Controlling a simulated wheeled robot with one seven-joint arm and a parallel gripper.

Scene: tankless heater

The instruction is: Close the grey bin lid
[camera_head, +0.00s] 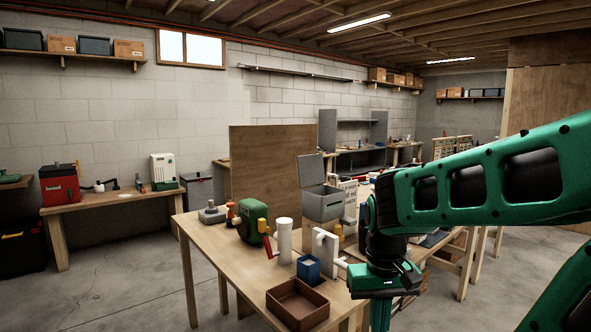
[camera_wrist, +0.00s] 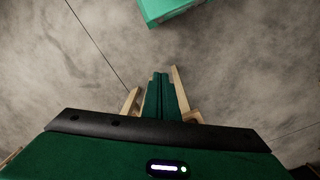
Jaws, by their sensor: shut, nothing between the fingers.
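The grey bin (camera_head: 323,206) stands on the wooden table, toward its back right corner. Its lid (camera_head: 311,170) is open and stands tilted up at the back left side of the bin. My gripper (camera_head: 380,318) points down beyond the right front side of the table, lower and nearer than the bin and apart from it. In the wrist view my gripper (camera_wrist: 161,76) is shut and empty, with its two green fingers together above the floor. The bin and lid are not in the wrist view.
On the table (camera_head: 216,240) are a green rounded device (camera_head: 251,222), a white pipe (camera_head: 284,240), a blue box (camera_head: 308,268) and a brown tray (camera_head: 297,304). A white pipe fitting (camera_head: 325,246) stands in front of the bin. A wooden panel (camera_head: 270,165) rises behind.

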